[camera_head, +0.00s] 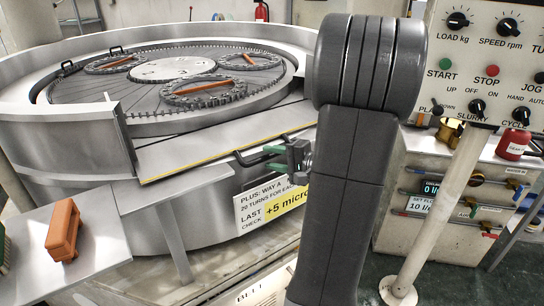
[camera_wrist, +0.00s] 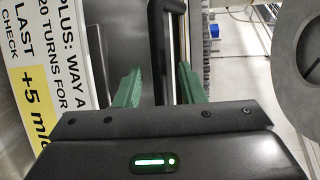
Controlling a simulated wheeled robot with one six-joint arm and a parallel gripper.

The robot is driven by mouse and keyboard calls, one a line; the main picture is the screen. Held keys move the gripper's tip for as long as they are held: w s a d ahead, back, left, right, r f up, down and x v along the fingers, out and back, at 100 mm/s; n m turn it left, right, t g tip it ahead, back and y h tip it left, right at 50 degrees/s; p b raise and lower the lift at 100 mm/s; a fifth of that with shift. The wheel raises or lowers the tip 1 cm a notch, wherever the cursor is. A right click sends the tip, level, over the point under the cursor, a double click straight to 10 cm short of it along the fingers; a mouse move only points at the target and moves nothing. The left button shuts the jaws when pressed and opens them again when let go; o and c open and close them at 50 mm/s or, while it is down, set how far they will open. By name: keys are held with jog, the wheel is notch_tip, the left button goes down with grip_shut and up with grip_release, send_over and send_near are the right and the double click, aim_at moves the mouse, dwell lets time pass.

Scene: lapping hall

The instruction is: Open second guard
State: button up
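The lapping machine (camera_head: 60,150) fills the left of the head view, with a front guard panel (camera_head: 215,145) edged by a thin yellow strip. A black bar handle (camera_head: 258,156) sticks out at this panel's edge. My gripper (camera_head: 298,156) is at the right end of this handle, partly hidden by my arm. In the wrist view the handle (camera_wrist: 158,50) runs between the two green fingers of my gripper (camera_wrist: 158,80). The fingers stand apart, with gaps showing beside the bar, so they are around it and not clamped. Which guard is the second cannot be told.
A control panel (camera_head: 490,65) stands at the right, with a red can (camera_head: 512,145) on the ledge below. A pale post (camera_head: 440,215) rises from the floor beside my arm.

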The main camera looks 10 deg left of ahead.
jog(key=shift+w+a, duration=0.1)
jog(key=shift+a, duration=0.2)
grip_shut()
jog(key=shift+m+g+h, duration=0.3)
jog(key=shift+g+h, duration=0.1)
jog(key=shift+h, duration=0.4)
notch_tip(320, 180, up, 4)
jog(key=p, duration=0.4)
jog(key=shift+r+p, duration=0.15)
jog(key=shift+p, duration=0.2)
grip_release()
jog(key=shift+d, duration=0.1)
